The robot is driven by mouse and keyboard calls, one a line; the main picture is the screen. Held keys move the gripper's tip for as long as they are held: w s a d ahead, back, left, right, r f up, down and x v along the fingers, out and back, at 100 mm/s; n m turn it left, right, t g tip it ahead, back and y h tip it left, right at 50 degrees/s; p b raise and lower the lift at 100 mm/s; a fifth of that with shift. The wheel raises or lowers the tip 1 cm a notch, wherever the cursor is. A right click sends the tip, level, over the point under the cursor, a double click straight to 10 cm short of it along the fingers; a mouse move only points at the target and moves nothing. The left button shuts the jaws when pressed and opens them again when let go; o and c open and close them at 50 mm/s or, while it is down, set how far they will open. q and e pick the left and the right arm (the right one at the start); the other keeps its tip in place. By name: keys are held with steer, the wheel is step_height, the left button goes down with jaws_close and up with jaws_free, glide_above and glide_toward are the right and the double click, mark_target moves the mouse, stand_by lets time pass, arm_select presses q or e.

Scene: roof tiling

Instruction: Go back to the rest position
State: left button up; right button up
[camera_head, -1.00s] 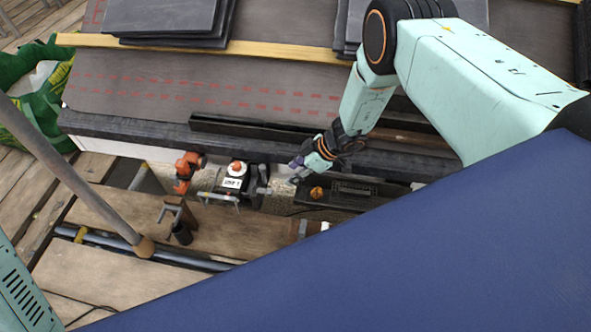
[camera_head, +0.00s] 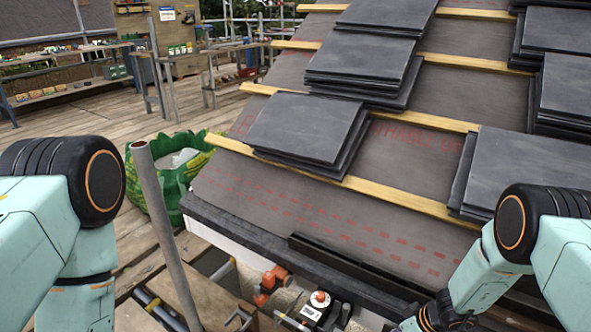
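My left arm comes in at the left edge, with its black elbow joint and pale green links pointing down. My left gripper is below the picture and hidden. My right arm comes in at the lower right, and its forearm runs down and left to a dark wrist at the bottom edge. My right gripper is cut off below that edge, so its fingers do not show. The roof (camera_head: 330,222) lies ahead with dark membrane and yellow battens.
Stacks of dark slates (camera_head: 306,130) rest on the battens. A grey pole (camera_head: 168,225) stands upright near my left arm. A green bag (camera_head: 163,165) sits behind it. An orange tool (camera_head: 270,283) and a black-and-white tool (camera_head: 317,306) lie below the eave. Open planks extend at left.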

steer(key=s+d+f+m+g+h, duration=0.1)
steer(key=s+d+m+g+h, duration=0.2)
steer(key=s, duration=0.7)
steer(key=s+d+f+m+g+h, duration=0.1)
steer(key=s+d+m+h, duration=0.3)
steer(key=s, duration=0.7)
steer(key=s+a+r+t+y, duration=0.1)
steer(key=s+a+r+y, duration=0.1)
steer(key=s+a+r, duration=0.7)
steer(key=shift+s+r+y, duration=0.4)
steer(key=shift+s+r, duration=0.05)
steer(key=shift+s, duration=0.75)
steer(key=shift+c, duration=0.8)
steer(key=shift+s, duration=0.2)
